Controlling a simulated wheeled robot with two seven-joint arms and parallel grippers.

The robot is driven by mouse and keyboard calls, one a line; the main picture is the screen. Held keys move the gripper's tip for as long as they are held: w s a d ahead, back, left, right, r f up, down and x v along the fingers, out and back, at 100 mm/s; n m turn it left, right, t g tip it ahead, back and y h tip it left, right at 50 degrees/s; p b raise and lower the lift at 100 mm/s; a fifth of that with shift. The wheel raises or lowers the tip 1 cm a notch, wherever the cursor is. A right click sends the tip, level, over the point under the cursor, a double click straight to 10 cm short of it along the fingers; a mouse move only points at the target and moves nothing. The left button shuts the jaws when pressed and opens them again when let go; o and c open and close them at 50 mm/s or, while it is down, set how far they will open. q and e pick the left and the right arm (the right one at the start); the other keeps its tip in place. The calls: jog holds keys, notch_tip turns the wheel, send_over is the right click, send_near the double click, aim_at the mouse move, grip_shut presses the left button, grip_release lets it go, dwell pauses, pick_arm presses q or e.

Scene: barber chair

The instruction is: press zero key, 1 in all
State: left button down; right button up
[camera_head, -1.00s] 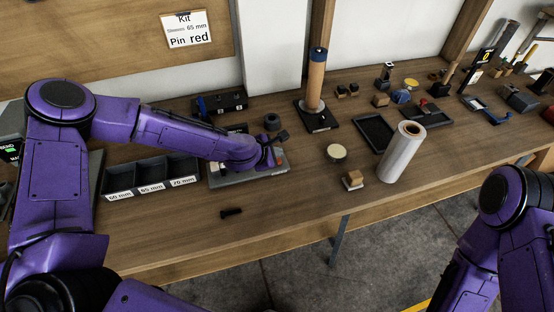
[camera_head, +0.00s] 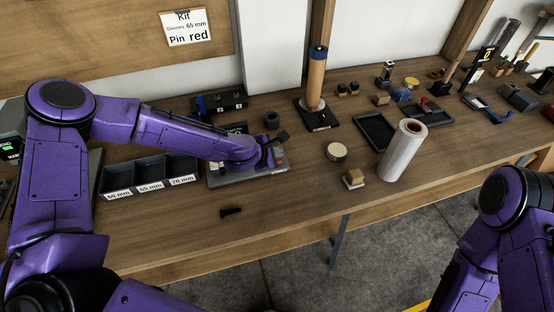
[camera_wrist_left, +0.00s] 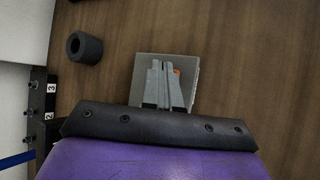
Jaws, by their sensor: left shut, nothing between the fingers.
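A grey flat device (camera_head: 222,178) lies on the bench under my left forearm, with a dark display (camera_head: 236,129) showing green behind the arm. My left gripper (camera_head: 272,163) is over the device's right end. In the left wrist view, the gripper (camera_wrist_left: 164,68) is shut and empty, its fingers pointing at the device's grey plate (camera_wrist_left: 190,62). A small orange-red patch (camera_wrist_left: 177,72) shows right beside the fingertips. The zero key cannot be made out for certain; the fingers cover part of the plate, and I cannot tell whether they touch it. My right gripper is out of view.
A labelled three-compartment bin (camera_head: 150,174) stands left of the device. A dark ring (camera_head: 271,120) and a numbered black rack (camera_head: 220,103) stand behind. A small black part (camera_head: 230,211) lies in front. A film roll (camera_head: 402,150) stands to the right.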

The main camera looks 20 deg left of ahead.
pick_arm(q)
jog(key=shift+f+b, duration=0.5)
jog(key=shift+f, duration=0.05)
dwell(0.6)
jog(key=shift+r, duration=0.15)
jog(key=shift+r+p, duration=0.85)
jog(key=shift+p, duration=0.05)
notch_tip(320, 180, up, 5)
jog(key=p, duration=0.4)
jog(key=shift+r, duration=0.1)
dwell(0.6)
